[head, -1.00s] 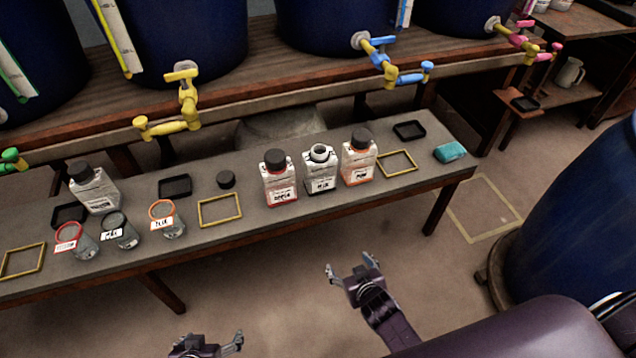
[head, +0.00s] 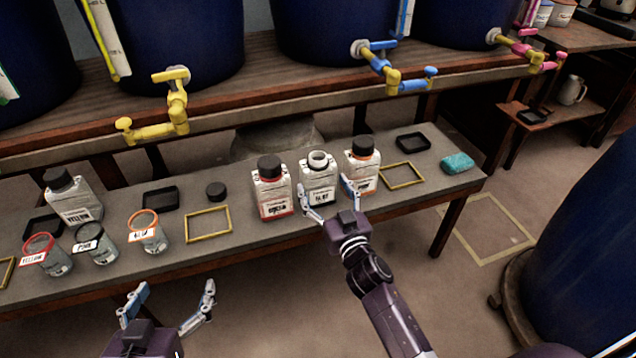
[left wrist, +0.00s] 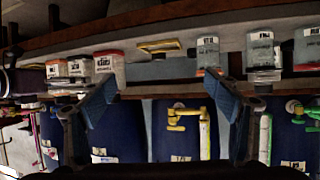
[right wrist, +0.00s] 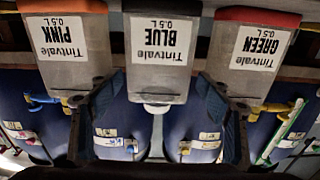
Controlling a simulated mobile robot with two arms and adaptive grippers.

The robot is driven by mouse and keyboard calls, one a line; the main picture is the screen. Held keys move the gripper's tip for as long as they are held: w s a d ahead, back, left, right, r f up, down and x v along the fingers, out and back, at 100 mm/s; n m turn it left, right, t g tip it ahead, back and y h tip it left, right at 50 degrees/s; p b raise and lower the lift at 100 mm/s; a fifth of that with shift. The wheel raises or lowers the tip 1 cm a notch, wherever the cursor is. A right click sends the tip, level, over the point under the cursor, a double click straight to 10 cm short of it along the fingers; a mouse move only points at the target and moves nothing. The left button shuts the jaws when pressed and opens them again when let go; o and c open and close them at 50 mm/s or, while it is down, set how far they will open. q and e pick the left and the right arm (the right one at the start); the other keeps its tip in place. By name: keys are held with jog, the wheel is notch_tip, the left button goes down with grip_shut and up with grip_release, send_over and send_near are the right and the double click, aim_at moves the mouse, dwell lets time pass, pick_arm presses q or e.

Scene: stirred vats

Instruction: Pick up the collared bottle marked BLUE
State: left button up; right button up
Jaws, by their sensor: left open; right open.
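The bottle marked BLUE (head: 318,182) stands upright on the low bench, uncapped with a white neck, between two capped bottles. In the right wrist view, which shows things upside down, its BLUE label and dark collar (right wrist: 160,6) are clear. My right gripper (head: 326,187) is open, with its fingertips on either side of this bottle in the picture; I cannot tell whether they touch it. Its fingers also show in the right wrist view (right wrist: 158,92). My left gripper (head: 172,291) is open and empty in front of the bench, and also shows in the left wrist view (left wrist: 163,88).
The GREEN bottle (head: 271,190) with a red collar and the PINK bottle (head: 362,167) with an orange collar stand close on either side. A loose black cap (head: 216,190), yellow frame (head: 208,224), several jars and a teal sponge (head: 457,163) lie along the bench. Vat taps (head: 392,78) overhang behind.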

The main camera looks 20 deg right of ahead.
jog(key=w+b, duration=0.1)
jog(key=w, duration=0.4)
pick_arm(q)
notch_tip(320, 180, up, 6)
jog(key=w+d+t+h, duration=0.1)
jog(key=w+t, duration=0.1)
jog(key=t, duration=0.1)
jog(key=shift+w+d+r, duration=0.15)
jog(key=shift+w+d, duration=0.1)
pick_arm(e)
jog(key=shift+c, duration=0.3)
jog(key=c, duration=0.9)
jog(key=shift+r, duration=0.15)
